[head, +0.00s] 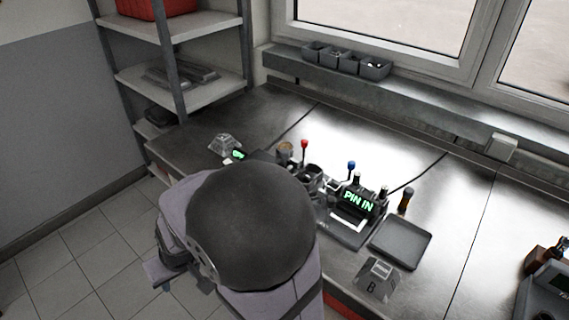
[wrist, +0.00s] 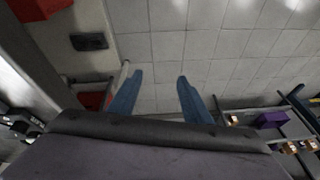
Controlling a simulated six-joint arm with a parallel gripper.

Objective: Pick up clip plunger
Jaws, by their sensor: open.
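My gripper (wrist: 159,76) shows in the wrist view with its two blue fingers apart and nothing between them. Tiled floor lies behind the gap. I cannot pick out the clip plunger with certainty in either view. In the head view, small tools and parts stand around a dark fixture with a lit "PIN IN" display (head: 358,201) on the workbench. My dark arm joint covers part of the bench in front of them, and my fingers cannot be made out there.
A red-knobbed piece (head: 304,144) and a blue-knobbed piece (head: 351,165) stand upright near the fixture. An empty-looking dark tray (head: 401,243) and a block marked B (head: 377,280) lie to the right. Shelves (head: 190,80) stand at left; small bins (head: 345,62) line the sill.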

